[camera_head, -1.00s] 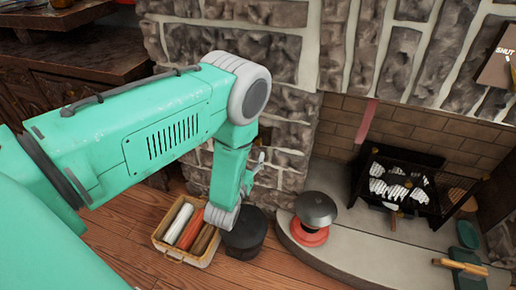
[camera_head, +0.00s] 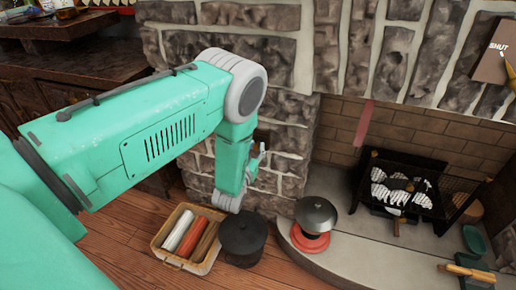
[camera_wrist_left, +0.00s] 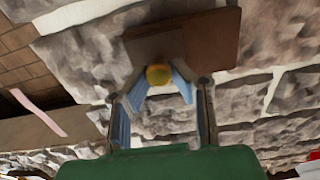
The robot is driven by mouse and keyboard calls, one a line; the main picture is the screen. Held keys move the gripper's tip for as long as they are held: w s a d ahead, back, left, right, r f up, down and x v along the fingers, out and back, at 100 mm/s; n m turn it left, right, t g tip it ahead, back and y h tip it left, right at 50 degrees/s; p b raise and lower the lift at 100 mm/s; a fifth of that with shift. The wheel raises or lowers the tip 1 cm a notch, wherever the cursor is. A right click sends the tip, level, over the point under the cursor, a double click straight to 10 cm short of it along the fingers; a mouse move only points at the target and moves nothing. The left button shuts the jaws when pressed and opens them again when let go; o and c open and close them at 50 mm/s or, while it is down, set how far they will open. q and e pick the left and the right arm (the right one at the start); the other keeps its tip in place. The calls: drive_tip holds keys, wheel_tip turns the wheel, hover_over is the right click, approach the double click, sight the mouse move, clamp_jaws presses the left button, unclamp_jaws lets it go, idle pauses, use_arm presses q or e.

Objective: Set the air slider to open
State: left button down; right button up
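The air slider is a brown plate (camera_head: 492,62) marked SHUT on the stone wall, cut by the upper right edge of the head view. A yellow knob (camera_head: 492,101) shows at its lower part. My left gripper (camera_head: 258,158) is partly behind my arm, well left of the plate in that picture. In the left wrist view, my left gripper (camera_wrist_left: 160,88) is open, with the yellow knob (camera_wrist_left: 158,74) lined up between its fingertips and a brown plate (camera_wrist_left: 211,38) behind. I cannot tell how far the knob is or whether anything touches. My right gripper is not in view.
A basket (camera_head: 163,238) of rolls and a dark pot (camera_head: 242,240) stand below my arm. A pink strip (camera_head: 364,125) hangs at the fireplace opening.

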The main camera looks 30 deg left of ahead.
use_arm(q)
drive_tip(key=shift+w+d, duration=0.1)
drive_tip(key=shift+d, duration=0.05)
drive_tip(key=a, duration=0.3)
drive_tip(key=s+a, duration=0.1)
drive_tip(key=shift+s+a+f+p, duration=0.1)
drive_tip(key=shift+a+f+p, duration=0.15)
drive_tip(key=shift+a+p, duration=0.15)
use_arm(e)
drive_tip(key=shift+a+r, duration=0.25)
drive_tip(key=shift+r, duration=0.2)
use_arm(q)
drive_tip(key=c, duration=1.7)
unclamp_jaws()
drive_tip(key=shift+a, duration=0.1)
drive_tip(key=o, duration=0.3)
drive_tip(key=shift+a, duration=0.15)
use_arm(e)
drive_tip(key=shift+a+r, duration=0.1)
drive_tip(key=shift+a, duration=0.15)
use_arm(q)
drive_tip(key=v, duration=1.2)
drive_tip(key=shift+a, duration=0.15)
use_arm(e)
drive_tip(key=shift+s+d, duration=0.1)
